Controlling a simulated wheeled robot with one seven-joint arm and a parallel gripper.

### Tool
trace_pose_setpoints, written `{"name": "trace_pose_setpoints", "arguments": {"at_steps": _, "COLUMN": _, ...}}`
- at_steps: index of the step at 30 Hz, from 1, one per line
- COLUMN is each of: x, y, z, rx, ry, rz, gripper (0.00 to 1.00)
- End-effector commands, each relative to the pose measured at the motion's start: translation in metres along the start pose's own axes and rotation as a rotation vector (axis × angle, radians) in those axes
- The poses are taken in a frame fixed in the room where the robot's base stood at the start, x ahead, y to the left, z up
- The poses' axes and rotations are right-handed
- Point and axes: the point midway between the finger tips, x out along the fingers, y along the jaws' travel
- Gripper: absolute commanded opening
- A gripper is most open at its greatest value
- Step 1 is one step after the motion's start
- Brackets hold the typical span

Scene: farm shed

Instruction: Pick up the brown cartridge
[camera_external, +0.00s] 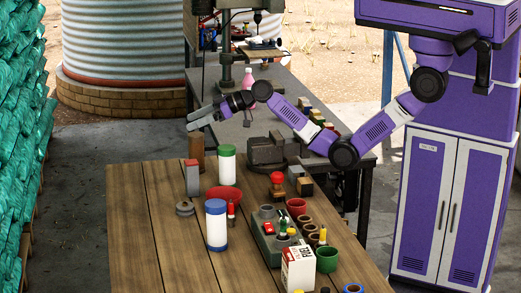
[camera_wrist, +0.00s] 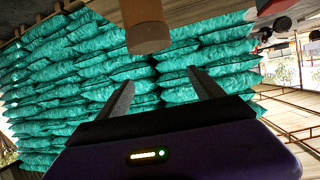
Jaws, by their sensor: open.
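The brown cartridge (camera_external: 197,153) looks like an upright brown cylinder at the far left part of the wooden table (camera_external: 140,215), behind a grey block with a red top. In the wrist view the brown cylinder (camera_wrist: 146,22) comes in from the top edge, its lighter tan end facing down in the picture. My gripper (camera_external: 190,122) is above the cartridge in the external view, apart from it. In the wrist view the two fingers of my gripper (camera_wrist: 158,84) are spread, with nothing between them. The cylinder's end lies beyond and above the fingertips in that picture.
A red-topped grey block (camera_external: 192,180), a green-lidded white canister (camera_external: 227,167) and a blue-lidded canister (camera_external: 216,228) stand nearby. A red bowl (camera_external: 223,195) sits between them. A vise (camera_external: 267,152) is right. The table's left part is clear. Green sacks (camera_wrist: 70,85) are stacked beyond.

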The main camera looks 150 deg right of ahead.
Motion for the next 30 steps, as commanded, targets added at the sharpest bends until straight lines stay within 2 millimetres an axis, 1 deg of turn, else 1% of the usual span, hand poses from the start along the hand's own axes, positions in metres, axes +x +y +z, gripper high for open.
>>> {"name": "trace_pose_setpoints", "arguments": {"at_steps": 2, "x": 0.001, "y": 0.003, "z": 0.008, "rx": 0.001, "ry": -0.004, "rz": 0.001, "gripper": 0.77}}
{"name": "trace_pose_setpoints", "arguments": {"at_steps": 10, "x": 0.012, "y": 0.002, "z": 0.033, "rx": 0.003, "ry": -0.003, "rz": 0.001, "gripper": 0.77}}
{"name": "trace_pose_setpoints", "arguments": {"at_steps": 16, "x": 0.026, "y": 0.002, "z": 0.068, "rx": 0.005, "ry": -0.005, "rz": 0.002, "gripper": 0.77}}
{"name": "trace_pose_setpoints", "arguments": {"at_steps": 18, "x": 0.036, "y": 0.002, "z": 0.064, "rx": 0.002, "ry": 0.000, "rz": 0.000, "gripper": 0.77}}
{"name": "trace_pose_setpoints", "arguments": {"at_steps": 22, "x": 0.050, "y": 0.001, "z": 0.064, "rx": 0.002, "ry": 0.000, "rz": 0.000, "gripper": 0.77}}
{"name": "trace_pose_setpoints", "arguments": {"at_steps": 25, "x": 0.054, "y": 0.001, "z": 0.064, "rx": 0.002, "ry": 0.000, "rz": 0.000, "gripper": 0.77}}
{"name": "trace_pose_setpoints", "arguments": {"at_steps": 30, "x": 0.056, "y": 0.001, "z": 0.064, "rx": 0.002, "ry": 0.001, "rz": 0.001, "gripper": 0.77}}
